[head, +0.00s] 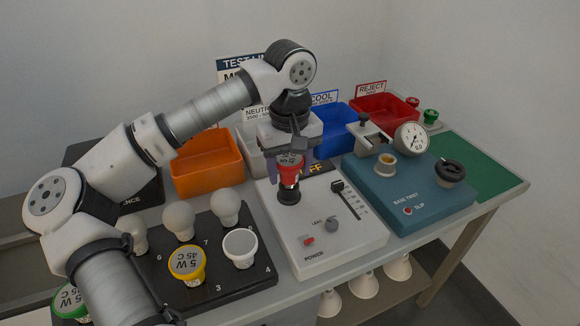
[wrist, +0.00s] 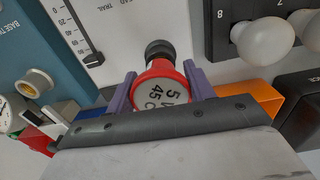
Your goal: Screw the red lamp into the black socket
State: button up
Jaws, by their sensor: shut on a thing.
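The red lamp (head: 290,174) has a red rim and a pale printed face, and it is held over the white tester box. It also shows in the wrist view (wrist: 158,78) between two purple fingers. My gripper (head: 288,165) is shut on the lamp from above. The black socket (head: 288,196) is on the white box directly below the lamp, and in the wrist view it is the dark round part (wrist: 160,49) just beyond the lamp. The lamp's lower end meets the socket in the picture; I cannot tell whether its threads are engaged.
A black numbered tray (head: 225,281) at front left holds a yellow lamp (head: 187,264), a white lamp (head: 240,247) and frosted bulbs. Orange (head: 205,165), blue (head: 335,124) and red (head: 385,108) bins stand behind. A teal base-twist box (head: 425,200) with a gauge stands at right.

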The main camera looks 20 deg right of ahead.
jog(key=o, duration=0.9)
jog(key=shift+c, duration=0.2)
jog(key=n+b, duration=0.1)
jog(key=n, duration=0.3)
jog(key=shift+f+n, duration=0.1)
jog(key=shift+n, duration=0.2)
jog(key=n+b, duration=0.1)
jog(key=n, duration=0.4)
jog(key=shift+w, duration=0.1)
jog(key=n+b, duration=0.2)
jog(key=n, duration=0.5)
jog(key=shift+d, duration=0.15)
jog(key=n+b, duration=0.1)
jog(key=n, duration=0.5)
jog(key=shift+w, duration=0.1)
